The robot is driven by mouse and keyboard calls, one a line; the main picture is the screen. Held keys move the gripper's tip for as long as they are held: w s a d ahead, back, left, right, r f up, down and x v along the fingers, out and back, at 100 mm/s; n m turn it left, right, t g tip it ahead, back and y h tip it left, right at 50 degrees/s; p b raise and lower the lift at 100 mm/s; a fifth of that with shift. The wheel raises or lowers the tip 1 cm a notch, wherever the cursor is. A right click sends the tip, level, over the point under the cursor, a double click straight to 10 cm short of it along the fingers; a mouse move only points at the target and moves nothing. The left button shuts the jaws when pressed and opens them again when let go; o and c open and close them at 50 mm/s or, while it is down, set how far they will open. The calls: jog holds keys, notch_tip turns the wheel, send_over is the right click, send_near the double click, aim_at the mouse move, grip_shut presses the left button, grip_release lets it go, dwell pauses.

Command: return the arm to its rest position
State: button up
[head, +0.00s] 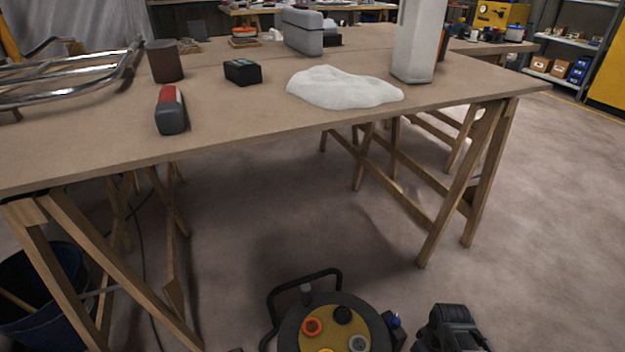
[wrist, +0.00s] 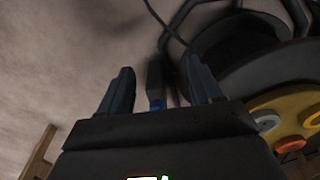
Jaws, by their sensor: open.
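Behind the fingers are the floor and part of a cable reel (wrist: 285,100) at the right. In the head view a dark part of my arm (head: 450,330) shows low at the bottom edge, just right of the cable reel (head: 338,325). It is below and in front of the workbench (head: 240,125). The fingertips cannot be made out in the head view.
On the bench are a red and grey object (head: 171,110), a black box (head: 242,72), a brown cylinder (head: 164,62), a white cloth-like heap (head: 343,88), a tall white container (head: 418,40) and metal tubing (head: 75,85). A dark bucket (head: 45,300) stands lower left. The floor at right is clear.

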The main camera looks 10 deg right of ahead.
jog(key=s+a+t, duration=0.4)
jog(key=s+a, duration=0.5)
jog(key=s, duration=0.1)
jog(key=s+a+r+m+t, duration=0.1)
jog(key=s+a+r+t, duration=0.2)
jog(key=s+r, duration=0.3)
jog(key=s+a+r+t, duration=0.1)
jog(key=s+r+t, duration=0.1)
jog(key=s+r, duration=0.35)
jog(key=s+r+m+t, duration=0.1)
jog(key=s+r, duration=0.1)
jog(key=r, duration=0.6)
jog(key=s+a+r+t, duration=0.1)
jog(key=s+r+t, duration=0.1)
jog(key=s+r, duration=0.35)
notch_tip(320, 180, up, 40)
jog(key=s+t+p, duration=0.1)
jog(key=t+p, duration=0.1)
jog(key=p, duration=2.1)
jog(key=shift+t, duration=0.3)
jog(key=shift+f, duration=0.15)
jog(key=shift+c, duration=0.3)
